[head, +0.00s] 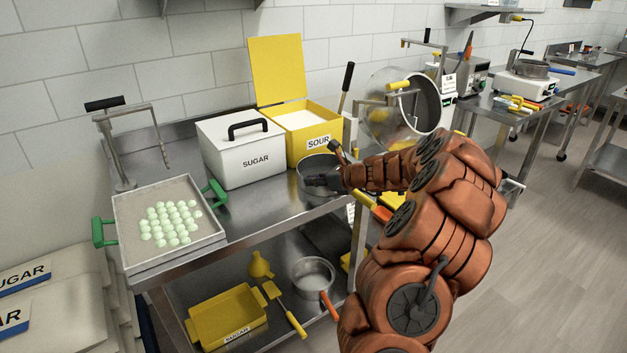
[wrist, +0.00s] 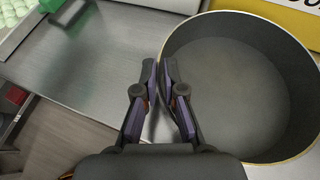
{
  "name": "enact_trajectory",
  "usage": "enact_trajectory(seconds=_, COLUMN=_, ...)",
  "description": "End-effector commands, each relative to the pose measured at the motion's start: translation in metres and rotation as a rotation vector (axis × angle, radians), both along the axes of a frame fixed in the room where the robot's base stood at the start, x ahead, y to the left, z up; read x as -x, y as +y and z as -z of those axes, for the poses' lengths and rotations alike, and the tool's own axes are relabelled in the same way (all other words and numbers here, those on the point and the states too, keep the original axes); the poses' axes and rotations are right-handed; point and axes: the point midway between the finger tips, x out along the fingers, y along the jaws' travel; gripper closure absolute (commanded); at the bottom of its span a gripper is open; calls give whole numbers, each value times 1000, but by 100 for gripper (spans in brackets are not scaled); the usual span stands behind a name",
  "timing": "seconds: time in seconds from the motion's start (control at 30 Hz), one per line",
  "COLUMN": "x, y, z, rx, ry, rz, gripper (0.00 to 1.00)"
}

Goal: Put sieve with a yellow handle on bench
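A round grey vessel with a thin yellowish rim (wrist: 240,90) fills the right of the wrist view. In the head view the vessel (head: 312,166) is at the front right of the steel bench (head: 262,208), before the SOUR box. I cannot tell whether it is the sieve; no yellow handle clearly shows on it. My gripper (wrist: 158,72) has its fingertips almost together at the vessel's left wall, one on each side of the rim. In the head view my gripper (head: 318,181) is dark and low over the vessel. My arm hides its right side.
A white SUGAR box (head: 241,165) and an open yellow SOUR box (head: 322,112) stand behind. A tray of green gummies (head: 130,222) is at the left. A pot (head: 313,268) and a yellow SUGAR tray (head: 205,325) are on the lower shelf. The bench's front middle is bare.

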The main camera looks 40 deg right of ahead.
Motion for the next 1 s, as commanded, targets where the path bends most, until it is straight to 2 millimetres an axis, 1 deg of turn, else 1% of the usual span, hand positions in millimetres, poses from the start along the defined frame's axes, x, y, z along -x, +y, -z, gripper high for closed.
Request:
enact_trajectory(seconds=0.03, x=0, y=0, z=0, rx=0, ry=0, rz=0, gripper=86)
enact_trajectory(seconds=0.2, x=0, y=0, z=0, rx=0, ry=0, rz=0, gripper=68)
enact_trajectory(seconds=0.57, x=0, y=0, z=-3, rx=0, ry=0, rz=1, gripper=68)
enact_trajectory(seconds=0.67, x=8, y=-3, z=-6, rx=0, ry=0, rz=2, gripper=68)
enact_trajectory(seconds=0.77, x=21, y=-8, z=-11, rx=1, ry=0, rz=5, gripper=68)
enact_trajectory(seconds=1.0, x=60, y=-20, z=-32, rx=3, ry=-3, rz=5, gripper=68)
